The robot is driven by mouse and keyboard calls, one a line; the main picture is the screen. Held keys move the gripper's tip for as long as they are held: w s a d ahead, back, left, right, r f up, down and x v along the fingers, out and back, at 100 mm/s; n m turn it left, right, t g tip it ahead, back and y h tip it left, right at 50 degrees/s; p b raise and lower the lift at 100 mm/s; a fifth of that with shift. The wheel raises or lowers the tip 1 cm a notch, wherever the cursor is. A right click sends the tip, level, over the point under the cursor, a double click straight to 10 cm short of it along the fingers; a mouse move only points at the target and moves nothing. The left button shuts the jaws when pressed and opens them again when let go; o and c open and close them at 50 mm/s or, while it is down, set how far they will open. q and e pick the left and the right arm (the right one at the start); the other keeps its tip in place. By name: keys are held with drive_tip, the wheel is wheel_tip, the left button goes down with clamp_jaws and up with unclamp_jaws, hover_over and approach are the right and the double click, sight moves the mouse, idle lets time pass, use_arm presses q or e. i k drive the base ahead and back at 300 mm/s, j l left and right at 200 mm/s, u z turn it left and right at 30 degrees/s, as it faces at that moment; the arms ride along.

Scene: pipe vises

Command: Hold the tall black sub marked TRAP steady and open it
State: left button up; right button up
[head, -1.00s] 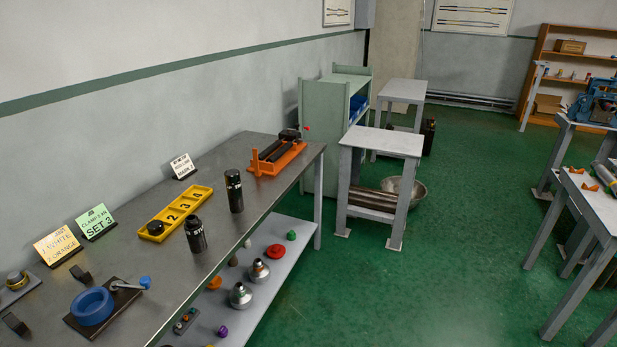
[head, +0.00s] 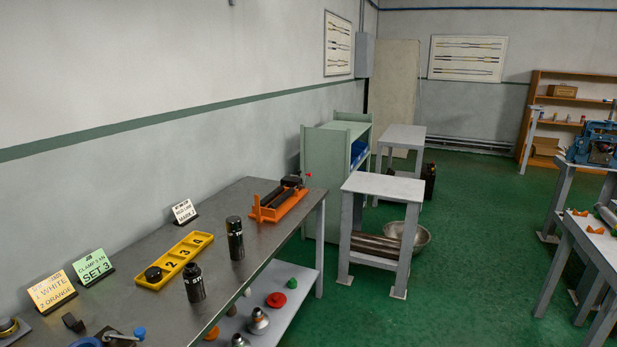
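Two black cylindrical subs stand upright on the long metal workbench (head: 135,295). The farther, taller-looking one (head: 235,240) has small pale lettering that I cannot read. The nearer one (head: 194,283) has a narrower top and white lettering that I cannot make out for sure; I cannot confirm which is marked TRAP. An orange vise-like cradle (head: 272,214) with a dark top piece sits at the bench's far end. A blue ring-shaped fixture (head: 87,342) shows partly at the bottom edge. Neither of my grippers is in view.
A yellow numbered tray (head: 192,254) with a black cap (head: 153,273) lies behind the subs. Signs (head: 95,265) stand along the wall side. A lower shelf (head: 300,285) holds several coloured pieces. A small grey table (head: 383,188) stands beyond the bench; green floor (head: 460,270) is open at right.

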sight(237, 251)
drive_tip(key=i+l+u, duration=0.35)
drive_tip(key=i, duration=0.15)
drive_tip(key=i+l+u, duration=0.7)
drive_tip(key=l, duration=0.35)
drive_tip(key=i, duration=0.05)
